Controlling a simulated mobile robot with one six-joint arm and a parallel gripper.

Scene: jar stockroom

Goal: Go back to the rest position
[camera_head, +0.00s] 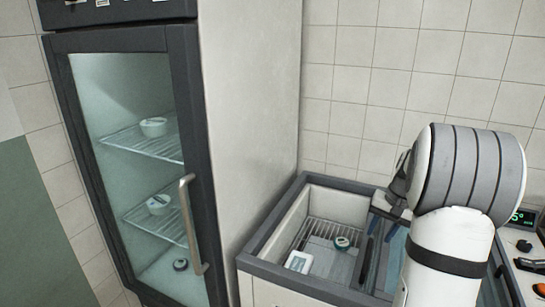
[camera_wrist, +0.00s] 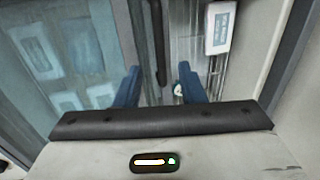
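My gripper (camera_wrist: 160,84) shows two blue fingers standing apart with nothing clamped between them. A dark bar handle (camera_wrist: 159,42) lies beyond and between the fingers, without visible contact. In the head view my arm reaches in from the right, and its gripper end is over the right part of an open-topped grey-rimmed chest (camera_head: 262,238). The dark bar (camera_head: 366,262) also shows there, below the gripper. The fingers are only partly visible in that view.
A tall cabinet with a closed glass door (camera_head: 130,110) stands left, with a vertical handle (camera_head: 190,225) and white jars (camera_head: 153,127) on wire shelves. A counter with controls (camera_head: 524,247) is at right.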

